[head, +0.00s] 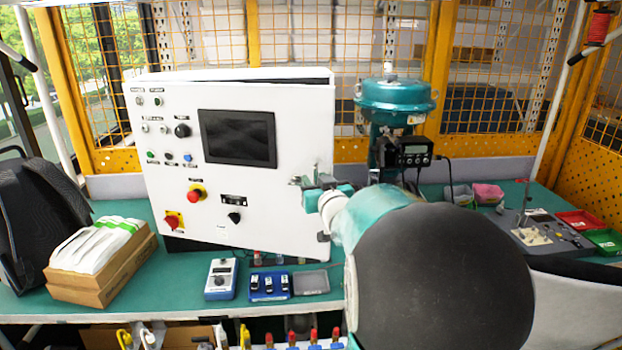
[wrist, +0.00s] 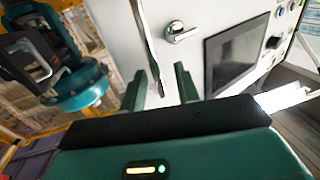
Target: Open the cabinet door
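The white cabinet (head: 150,95) stands on the bench. Its front door (head: 285,140) carries a dark screen, knobs and buttons. A dark slit shows along the top between door and body, so the door looks slightly ajar. A silver handle (wrist: 180,32) sits on the door near its free edge; the head view shows it small, beside my gripper (head: 318,193). In the wrist view my gripper (wrist: 168,85) has its two green fingers apart. The door's edge (wrist: 150,50) runs down between them. The handle is beyond the fingertips; contact with the edge cannot be told.
A teal valve actuator (head: 393,100) with a black positioner (head: 405,152) stands right of the cabinet. In front of the door lie a blue meter (head: 221,279), a blue tray (head: 269,286) and a grey tray (head: 311,282). A cardboard box (head: 105,262) is at left.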

